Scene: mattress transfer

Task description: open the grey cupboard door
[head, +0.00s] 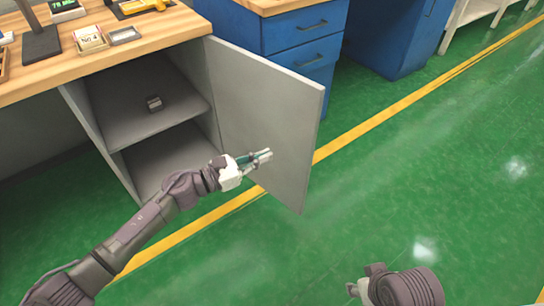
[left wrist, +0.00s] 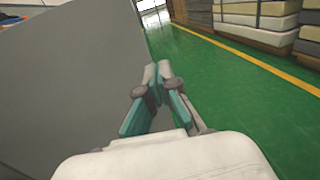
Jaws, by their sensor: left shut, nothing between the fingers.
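The grey cupboard door (head: 265,115) stands wide open, swung out to the right of the cupboard (head: 150,85). Its inner face shows in the head view. My left gripper (head: 268,156) is shut and empty, in front of the door's inner face near its lower middle. In the left wrist view the shut fingers (left wrist: 157,72) point past the grey door panel (left wrist: 70,85), which fills the left side. I cannot tell whether they touch it. My right arm shows at the bottom right of the head view, but its fingers are not clearly visible.
Blue drawers (head: 300,40) stand behind the door. The wooden worktop (head: 165,30) carries small items. The green floor (head: 420,170) on the right is clear. Stacked mattresses (left wrist: 255,20) show in the left wrist view.

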